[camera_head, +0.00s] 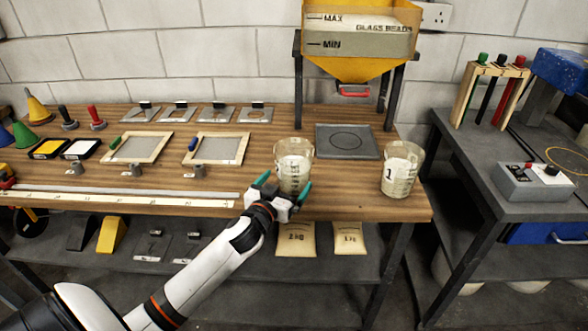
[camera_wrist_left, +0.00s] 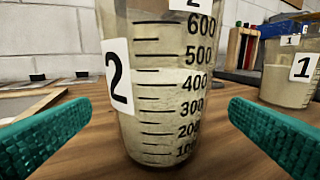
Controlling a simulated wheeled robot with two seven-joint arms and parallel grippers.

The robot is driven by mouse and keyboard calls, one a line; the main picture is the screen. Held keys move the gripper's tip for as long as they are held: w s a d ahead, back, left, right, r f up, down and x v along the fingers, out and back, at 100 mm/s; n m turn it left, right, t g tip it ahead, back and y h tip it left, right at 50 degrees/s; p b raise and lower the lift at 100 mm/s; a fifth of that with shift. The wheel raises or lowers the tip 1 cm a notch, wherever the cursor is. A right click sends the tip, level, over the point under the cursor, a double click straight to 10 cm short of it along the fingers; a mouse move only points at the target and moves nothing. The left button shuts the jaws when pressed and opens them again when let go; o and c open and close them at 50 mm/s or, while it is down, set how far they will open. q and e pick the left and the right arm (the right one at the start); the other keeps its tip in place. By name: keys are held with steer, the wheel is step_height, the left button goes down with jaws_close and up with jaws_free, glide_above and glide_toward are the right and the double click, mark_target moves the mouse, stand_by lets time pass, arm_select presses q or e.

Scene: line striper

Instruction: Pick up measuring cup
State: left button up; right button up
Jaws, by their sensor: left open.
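The measuring cup labelled 2 (camera_head: 293,166) stands upright on the wooden table near its front edge. It fills the middle of the left wrist view (camera_wrist_left: 162,90), with black graduations and pale contents. My left gripper (camera_head: 283,189) is in front of it, with its green fingers open. In the left wrist view the fingers (camera_wrist_left: 145,130) are spread to the left and right of the cup, with no contact visible. A second measuring cup, labelled 1 (camera_head: 398,172), stands to the right, also with pale contents; it shows in the left wrist view (camera_wrist_left: 290,72). My right gripper is out of view.
A yellow glass-bead hopper (camera_head: 360,65) stands behind, over a grey plate (camera_head: 346,143). Framed screens (camera_head: 222,149), a long ruler (camera_head: 120,201) and stencils lie on the left. A grey side table (camera_head: 470,180) is at the right. Sacks (camera_head: 296,240) lie on the lower shelf.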

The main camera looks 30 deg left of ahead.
arm_select(q)
steer(key=shift+w+a+r, duration=0.15)
steer(key=shift+w, duration=0.45)
steer(key=w, duration=0.3)
steer(key=w+p, duration=0.1)
steer(key=shift+w+a+f, duration=0.2)
steer(key=shift+a+f, duration=0.05)
steer(key=shift+a, duration=0.05)
steer(key=c, duration=1.5)
steer(key=shift+o, duration=0.2)
steer(key=shift+r, duration=0.25)
